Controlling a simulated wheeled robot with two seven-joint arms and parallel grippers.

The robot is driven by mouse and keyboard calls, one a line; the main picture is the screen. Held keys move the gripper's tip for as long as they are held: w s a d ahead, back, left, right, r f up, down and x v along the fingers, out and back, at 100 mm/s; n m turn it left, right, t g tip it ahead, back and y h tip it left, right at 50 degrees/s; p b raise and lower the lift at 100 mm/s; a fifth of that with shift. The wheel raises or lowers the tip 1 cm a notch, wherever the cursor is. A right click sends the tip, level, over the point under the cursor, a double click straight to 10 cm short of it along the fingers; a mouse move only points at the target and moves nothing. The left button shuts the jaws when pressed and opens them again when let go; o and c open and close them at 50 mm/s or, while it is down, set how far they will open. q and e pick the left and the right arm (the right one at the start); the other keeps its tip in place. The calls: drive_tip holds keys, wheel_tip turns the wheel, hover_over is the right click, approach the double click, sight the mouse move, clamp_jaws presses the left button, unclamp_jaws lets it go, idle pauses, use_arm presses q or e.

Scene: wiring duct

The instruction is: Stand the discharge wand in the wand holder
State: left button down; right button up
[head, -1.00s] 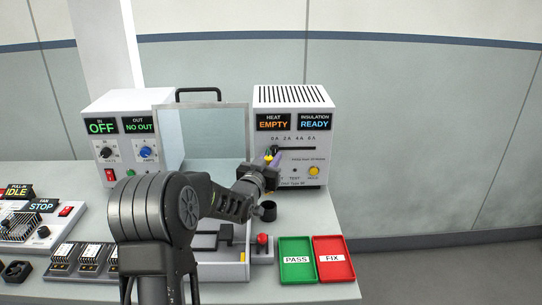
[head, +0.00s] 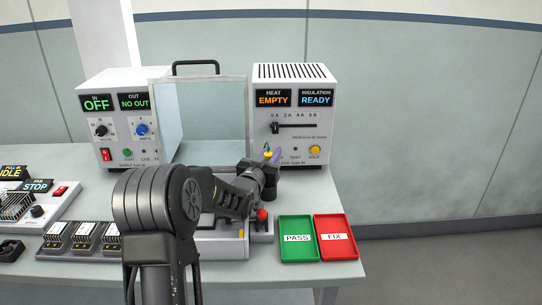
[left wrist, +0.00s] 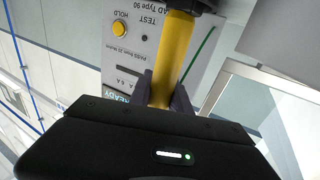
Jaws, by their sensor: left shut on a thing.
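My left gripper (head: 267,160) is shut on the discharge wand, in front of the test unit with the EMPTY and READY displays. In the left wrist view the wand (left wrist: 174,50) is a yellow rod between the two dark fingers (left wrist: 164,95). In the head view only a small yellow bit of the wand (head: 267,154) shows at the fingers. The wand holder (head: 270,191), a black cup, stands on the table just below the gripper, its top partly covered. A dark rounded part meets the wand's lower end in the wrist view. I cannot tell whether the wand is inside the holder.
The test unit (head: 318,130) stands close behind the gripper. A clear guard (head: 210,125) with a black handle is to its left. A red-knobbed lever (head: 262,215) is just in front. Green PASS (head: 297,255) and red FIX (head: 336,254) trays lie at the right front.

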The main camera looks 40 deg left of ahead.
idle(0.3)
use_arm(q)
drive_tip(key=c, duration=1.1)
unclamp_jaws()
wheel_tip(320, 180, up, 10)
drive_tip(key=shift+f+b, duration=0.1)
drive_tip(key=shift+b, duration=0.3)
